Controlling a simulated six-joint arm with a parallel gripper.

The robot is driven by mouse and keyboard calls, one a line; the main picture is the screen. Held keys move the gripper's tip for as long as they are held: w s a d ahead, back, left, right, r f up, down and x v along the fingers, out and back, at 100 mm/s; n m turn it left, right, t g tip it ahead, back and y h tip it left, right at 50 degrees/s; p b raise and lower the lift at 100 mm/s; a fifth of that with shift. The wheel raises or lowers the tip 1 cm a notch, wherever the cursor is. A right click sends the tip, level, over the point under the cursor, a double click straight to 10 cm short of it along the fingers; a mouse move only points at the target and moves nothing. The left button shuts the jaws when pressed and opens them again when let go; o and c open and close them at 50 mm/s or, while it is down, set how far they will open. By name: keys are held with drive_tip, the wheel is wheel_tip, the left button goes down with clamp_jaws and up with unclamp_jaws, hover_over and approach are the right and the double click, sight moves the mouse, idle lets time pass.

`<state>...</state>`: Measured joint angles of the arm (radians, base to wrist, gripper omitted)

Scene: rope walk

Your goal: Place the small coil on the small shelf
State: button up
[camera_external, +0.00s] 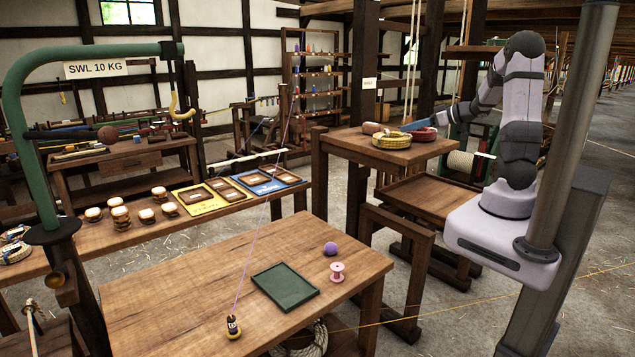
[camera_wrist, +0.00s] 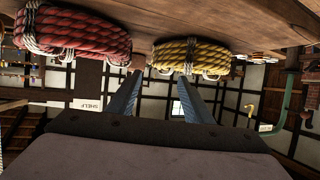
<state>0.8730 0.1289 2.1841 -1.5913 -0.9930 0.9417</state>
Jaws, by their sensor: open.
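Coils of rope lie on a raised wooden stand (camera_external: 360,150): a yellow coil (camera_external: 391,141), a red coil (camera_external: 425,135) and a reddish-brown one (camera_external: 371,128). I cannot tell which is the small coil. In the wrist view, which is upside down, the red coil (camera_wrist: 75,32) and yellow coil (camera_wrist: 195,55) have pale bindings. My gripper (camera_wrist: 160,75) is open, with blue fingers on either side of the gap between the coils and the near end of the yellow one. It holds nothing. A sign reading SHELF (camera_wrist: 87,104) shows in the wrist view; the shelf surface is unclear.
A green hooked stand (camera_external: 35,150) rises at the left. A lower wooden tray table (camera_external: 432,198) stands below the coils.

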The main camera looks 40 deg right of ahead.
drive_tip(key=v, duration=0.7)
drive_tip(key=shift+s+b, duration=0.15)
drive_tip(key=shift+b, duration=0.2)
drive_tip(key=shift+r, duration=0.1)
